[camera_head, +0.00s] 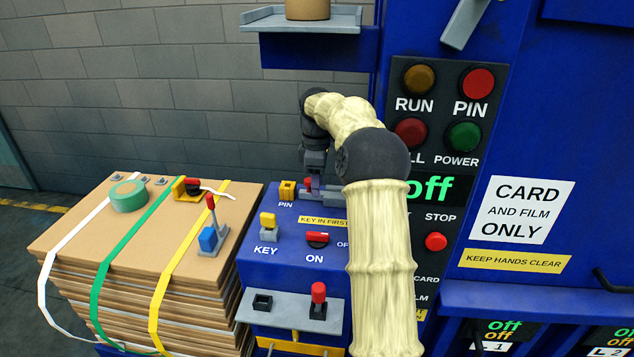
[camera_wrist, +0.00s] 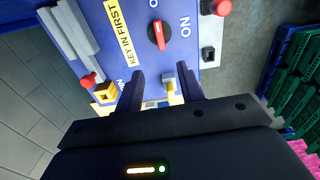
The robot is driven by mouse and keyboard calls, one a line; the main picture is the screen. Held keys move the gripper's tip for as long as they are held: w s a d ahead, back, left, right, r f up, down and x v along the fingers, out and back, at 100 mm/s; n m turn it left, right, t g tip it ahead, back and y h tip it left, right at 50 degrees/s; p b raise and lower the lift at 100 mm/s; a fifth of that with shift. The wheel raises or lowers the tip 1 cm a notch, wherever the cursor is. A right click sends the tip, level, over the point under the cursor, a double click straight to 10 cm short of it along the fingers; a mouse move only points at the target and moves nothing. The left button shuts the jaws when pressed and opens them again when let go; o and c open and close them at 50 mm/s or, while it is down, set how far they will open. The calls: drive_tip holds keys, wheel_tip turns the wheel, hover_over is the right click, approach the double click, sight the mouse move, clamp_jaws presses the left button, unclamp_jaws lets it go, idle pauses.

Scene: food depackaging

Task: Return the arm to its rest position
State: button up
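My arm (camera_head: 382,245) reaches up the right of the control panel in the head view and bends back over it. My gripper (camera_wrist: 158,76) points down at the panel in the wrist view, its two dark fingers apart with nothing visibly held between them. The yellow-topped key (camera_head: 268,220) stands in its grey mount at the left of the panel. It also appears behind the fingers in the wrist view (camera_wrist: 169,82). In the head view the gripper body (camera_head: 315,160) is small and dark near the PIN socket (camera_head: 287,190); its fingertips are hard to make out.
The red ON switch (camera_head: 317,238) and a red-knobbed lever (camera_head: 318,295) stand close by. Strapped cardboard (camera_head: 130,250) is stacked at left, with green tape (camera_head: 128,196) on top. The blue machine (camera_head: 590,100) rises at right. A shelf (camera_head: 335,20) juts out above the arm.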

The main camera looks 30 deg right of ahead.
idle(0.4)
drive_tip(key=s+a+f+m+t, duration=0.1)
drive_tip(key=s+a+f+m, duration=0.1)
drive_tip(key=s+a, duration=0.35)
drive_tip(key=s+a+f+m, duration=0.2)
drive_tip(key=s+a+m, duration=0.15)
drive_tip(key=a, duration=0.35)
drive_tip(key=s+a+f+m, duration=0.2)
drive_tip(key=s+m, duration=0.1)
drive_tip(key=s, duration=0.6)
drive_tip(key=s+a+f+m+t, duration=0.1)
drive_tip(key=s+a+f+m, duration=0.2)
drive_tip(key=s, duration=0.6)
drive_tip(key=shift+s+a+t, duration=0.2)
drive_tip(key=shift+s+t, duration=0.05)
drive_tip(key=shift+t, duration=0.05)
